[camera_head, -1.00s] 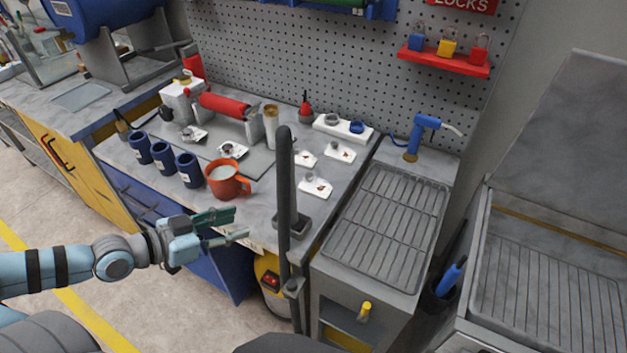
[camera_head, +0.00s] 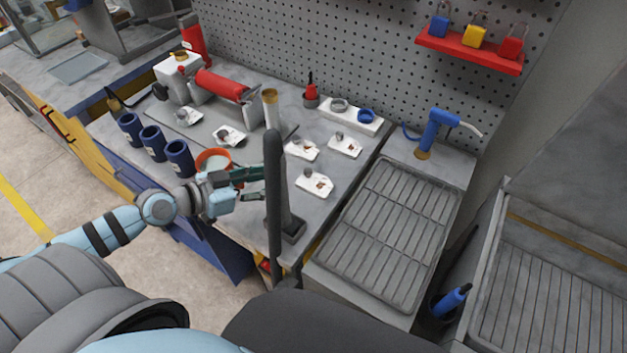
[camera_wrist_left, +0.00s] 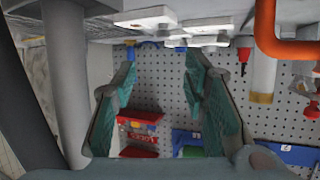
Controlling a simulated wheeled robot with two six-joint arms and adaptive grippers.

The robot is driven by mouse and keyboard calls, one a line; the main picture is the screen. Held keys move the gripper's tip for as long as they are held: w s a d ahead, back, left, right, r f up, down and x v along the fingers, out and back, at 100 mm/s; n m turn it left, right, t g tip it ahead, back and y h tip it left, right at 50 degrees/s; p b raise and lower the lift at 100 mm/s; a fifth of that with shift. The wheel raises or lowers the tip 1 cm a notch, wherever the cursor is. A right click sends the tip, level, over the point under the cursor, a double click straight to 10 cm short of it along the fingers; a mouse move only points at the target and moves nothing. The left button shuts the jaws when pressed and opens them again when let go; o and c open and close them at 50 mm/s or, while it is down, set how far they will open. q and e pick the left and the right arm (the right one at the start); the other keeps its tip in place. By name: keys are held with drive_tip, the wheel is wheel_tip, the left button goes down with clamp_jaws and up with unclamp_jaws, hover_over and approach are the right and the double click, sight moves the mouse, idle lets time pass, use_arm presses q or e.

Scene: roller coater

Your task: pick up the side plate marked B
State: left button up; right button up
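Several small white plates with metal parts lie on the grey bench; no letter B is readable on any. Three are right of the roller: a near plate (camera_head: 322,188), a left plate (camera_head: 309,154) and a right plate (camera_head: 345,151). Two more, a plate (camera_head: 190,121) and a plate (camera_head: 229,141), lie by the red roller (camera_head: 221,86). My left gripper (camera_head: 262,184) is open and empty, left of the near plate and partly behind a dark post. In the left wrist view its green fingers (camera_wrist_left: 162,65) are spread, with white plates (camera_wrist_left: 146,17) beyond. My right gripper is not visible.
The dark upright post (camera_head: 275,190) stands at the bench's front edge, close to my left gripper. An orange mug (camera_head: 213,158) and blue cups (camera_head: 179,158) are left of it. A white tray (camera_head: 352,119) is behind the plates; a rack (camera_head: 390,225) is at the right.

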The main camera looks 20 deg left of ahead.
sight(308, 170)
use_arm(q)
drive_tip(key=x, duration=1.1)
drive_tip(key=shift+w+a+f+p, duration=0.1)
drive_tip(key=shift+w+f+p, duration=0.2)
drive_tip(key=shift+w, duration=0.1)
drive_tip(key=shift+s+r, duration=0.1)
clamp_jaws()
